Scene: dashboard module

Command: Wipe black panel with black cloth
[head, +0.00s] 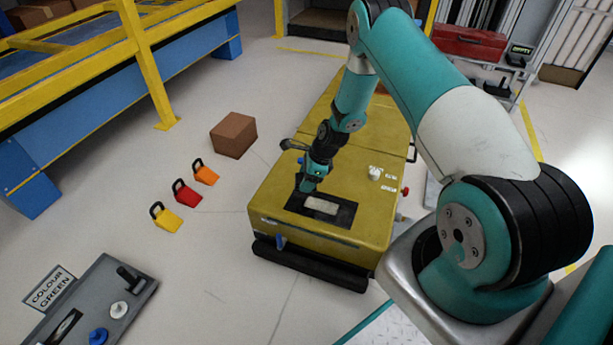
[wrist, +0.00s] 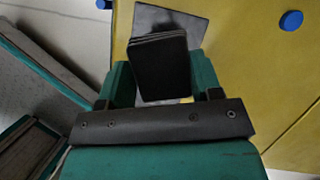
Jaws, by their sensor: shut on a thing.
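The black panel (head: 345,217) is a dark rectangle on top of the yellow cart, with a pale grey patch (head: 322,205) in its middle. My gripper (head: 308,188) points down at the panel's left part. In the wrist view, my gripper (wrist: 158,72) is shut on the black cloth (wrist: 160,60), a folded, layered dark block between the teal fingers. The panel (wrist: 182,20) shows behind the cloth there and is partly hidden by it. I cannot tell whether the cloth touches the panel. The cloth is not clear in the head view.
The yellow cart (head: 280,205) carries a white knob (head: 375,172) and a red button (head: 405,191). A brown box (head: 233,134) and yellow, red and orange padlock-shaped items (head: 186,193) lie on the floor at left. A grey control board (head: 85,310) stands front left. Floor between is clear.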

